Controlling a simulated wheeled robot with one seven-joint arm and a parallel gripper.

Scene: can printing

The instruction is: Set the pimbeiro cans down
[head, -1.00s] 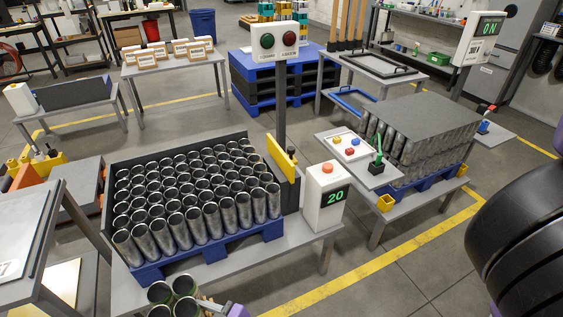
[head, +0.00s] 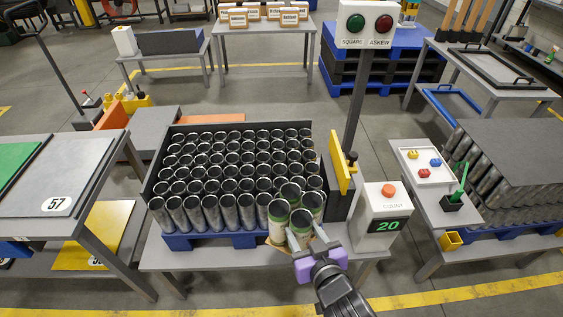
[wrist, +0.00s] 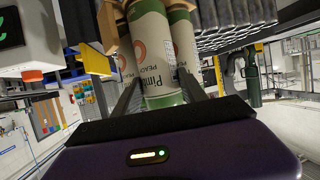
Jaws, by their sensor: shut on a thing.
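The pimbeiro cans (head: 278,224), a small cluster with cream labels and green bands, are upright and open-topped in the head view. They are in front of the right front corner of the block of plain cans and hide part of it. A tan edge shows under them. My gripper (head: 306,250) is shut on the cluster from the front right. In the wrist view its fingers (wrist: 160,96) flank the front can (wrist: 150,50), whose label is partly readable. Whether the cluster touches the table or the blue pallet, I cannot tell.
Plain metal cans (head: 205,165) fill a blue pallet (head: 215,240) with dark walls on the grey table (head: 160,258). Right of it stand a yellow plate (head: 342,172), a signal post (head: 355,110) and a counter box (head: 382,218) reading 20. Little bare tabletop shows at the front.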

